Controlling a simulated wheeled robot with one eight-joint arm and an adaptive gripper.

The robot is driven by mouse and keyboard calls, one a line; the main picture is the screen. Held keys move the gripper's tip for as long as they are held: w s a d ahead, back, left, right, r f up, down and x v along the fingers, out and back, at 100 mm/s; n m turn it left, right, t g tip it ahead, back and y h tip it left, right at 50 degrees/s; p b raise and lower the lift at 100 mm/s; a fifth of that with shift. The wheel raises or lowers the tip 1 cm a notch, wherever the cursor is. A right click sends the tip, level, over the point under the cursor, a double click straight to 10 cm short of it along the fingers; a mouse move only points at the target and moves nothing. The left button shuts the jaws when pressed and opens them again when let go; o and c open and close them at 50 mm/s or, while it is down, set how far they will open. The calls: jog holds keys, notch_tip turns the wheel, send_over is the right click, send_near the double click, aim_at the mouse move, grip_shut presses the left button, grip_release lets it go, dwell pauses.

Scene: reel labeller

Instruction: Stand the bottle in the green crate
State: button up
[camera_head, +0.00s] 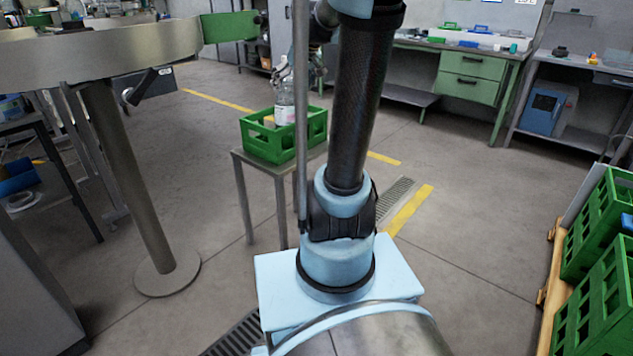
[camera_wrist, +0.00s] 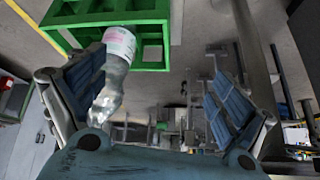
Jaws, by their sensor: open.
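The clear bottle (camera_head: 285,100) with a white label stands upright in the green crate (camera_head: 272,142), its lower part hidden by the crate wall. In the wrist view the bottle (camera_wrist: 119,45) reaches from the crate (camera_wrist: 90,17) toward my gripper, its neck beside the left finger pad. My gripper (camera_wrist: 155,85) is open, with its two blue-grey pads wide apart around the bottle's upper part. The bottle is closer to the left pad; I cannot tell whether they touch. In the head view my gripper (camera_head: 297,74) is just above the crate, partly hidden by a thin pole and my arm.
The crate rests on a small grey stand (camera_head: 240,172). A metal table with a round-footed post (camera_head: 135,190) is on the left. Green crates (camera_head: 600,290) are stacked at the right. A workbench with green drawers (camera_head: 470,75) is at the back. Floor around the stand is mostly clear.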

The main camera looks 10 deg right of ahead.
jog(key=s+f+m+g+h, duration=0.1)
jog(key=s+f, duration=0.5)
jog(key=s, duration=0.4)
jog(key=s+f+m+g+h, duration=0.1)
jog(key=s+f, duration=0.6)
jog(key=s, duration=0.3)
jog(key=s+d+f+m+g+h, duration=0.1)
jog(key=s+f, duration=0.5)
jog(key=s, duration=0.5)
jog(key=shift+f+m+g, duration=0.2)
jog(key=shift+m+g, duration=0.1)
jog(key=shift+g, duration=0.1)
